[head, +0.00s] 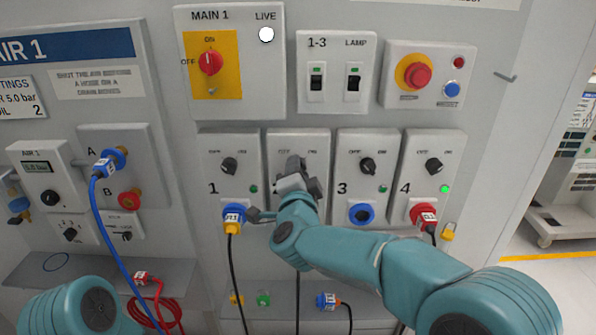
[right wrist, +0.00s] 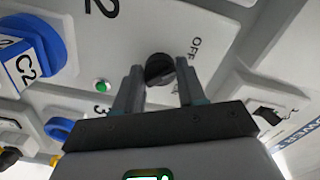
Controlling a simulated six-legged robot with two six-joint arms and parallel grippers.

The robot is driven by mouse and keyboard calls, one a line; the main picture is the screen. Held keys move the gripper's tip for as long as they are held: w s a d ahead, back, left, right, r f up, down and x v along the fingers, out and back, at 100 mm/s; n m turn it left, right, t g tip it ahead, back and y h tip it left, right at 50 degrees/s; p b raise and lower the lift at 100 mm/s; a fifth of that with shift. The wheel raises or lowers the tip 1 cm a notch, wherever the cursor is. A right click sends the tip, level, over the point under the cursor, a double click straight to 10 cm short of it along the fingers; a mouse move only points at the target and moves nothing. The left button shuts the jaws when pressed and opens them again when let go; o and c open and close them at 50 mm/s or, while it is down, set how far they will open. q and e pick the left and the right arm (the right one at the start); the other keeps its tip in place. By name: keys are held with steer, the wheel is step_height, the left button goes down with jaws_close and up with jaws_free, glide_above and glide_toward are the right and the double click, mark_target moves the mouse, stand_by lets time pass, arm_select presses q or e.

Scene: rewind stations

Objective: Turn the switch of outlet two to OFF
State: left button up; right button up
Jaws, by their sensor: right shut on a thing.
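The outlet two panel (head: 312,140) is in the middle of the lower row in the head view, between outlets 1 and 3. My right gripper (head: 294,178) is in front of it and hides its switch there. In the right wrist view the black round switch (right wrist: 158,68) sits between the two fingertips, and my right gripper (right wrist: 160,84) is shut on it. The OFF label (right wrist: 195,46) shows beside the switch; I cannot tell where the switch points. A green lamp (right wrist: 102,87) and a blue plug marked C2 (right wrist: 28,62) are on the same panel. My left gripper is not in view.
Outlet 1 (head: 228,140) has a blue plug, outlet 3 (head: 362,140) an empty blue socket, and outlet 4 (head: 432,140) a red plug and lit green lamp. The red MAIN 1 switch (head: 210,63) is above. Cables hang below; a blue hose (head: 104,215) crosses the left.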

steer(key=shift+f, duration=0.15)
stand_by(0.3)
steer(key=o, duration=1)
steer(key=s+b, duration=0.3)
steer(key=s, duration=1.3)
steer(key=shift+s, duration=0.25)
